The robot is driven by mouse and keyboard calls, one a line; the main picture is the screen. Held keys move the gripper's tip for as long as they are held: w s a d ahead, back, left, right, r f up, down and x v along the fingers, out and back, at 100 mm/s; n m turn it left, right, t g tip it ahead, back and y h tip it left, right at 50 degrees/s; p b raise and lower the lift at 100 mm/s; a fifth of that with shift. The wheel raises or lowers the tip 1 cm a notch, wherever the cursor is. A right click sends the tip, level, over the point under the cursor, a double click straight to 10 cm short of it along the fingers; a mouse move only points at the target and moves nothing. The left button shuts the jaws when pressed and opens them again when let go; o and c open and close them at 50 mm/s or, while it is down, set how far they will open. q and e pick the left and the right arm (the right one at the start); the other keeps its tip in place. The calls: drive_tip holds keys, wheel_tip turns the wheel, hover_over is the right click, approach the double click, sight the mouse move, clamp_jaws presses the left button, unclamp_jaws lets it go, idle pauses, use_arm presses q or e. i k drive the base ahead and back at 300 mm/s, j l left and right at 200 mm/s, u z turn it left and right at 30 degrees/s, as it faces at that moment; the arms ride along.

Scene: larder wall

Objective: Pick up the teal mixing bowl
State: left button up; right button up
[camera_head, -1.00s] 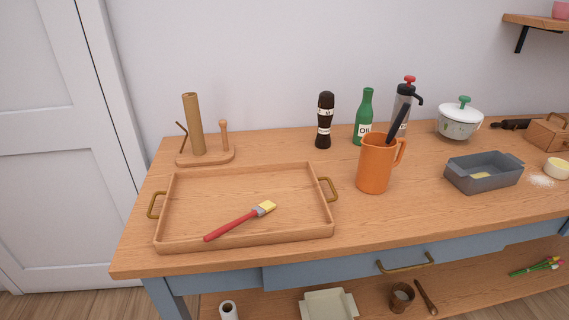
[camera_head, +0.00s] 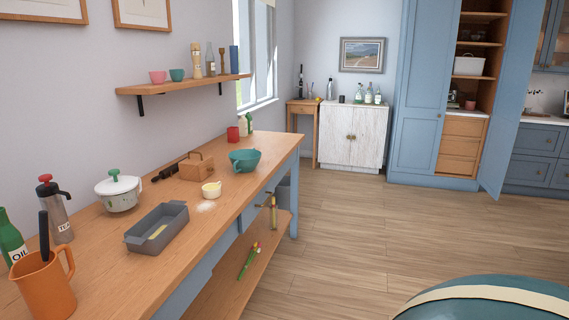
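The teal mixing bowl (camera_head: 244,160) stands upright near the far end of the long wooden worktop (camera_head: 229,195), close to its front edge. It looks like a bowl with a small spout or handle at the rim. A smaller teal cup (camera_head: 177,75) sits on the wall shelf and is a separate thing. Neither of my grippers shows in the head view, and nothing touches the bowl.
The floor (camera_head: 340,230) right of the worktop is clear.

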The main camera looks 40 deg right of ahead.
sight(245, 162)
drive_tip(key=z, duration=1.2)
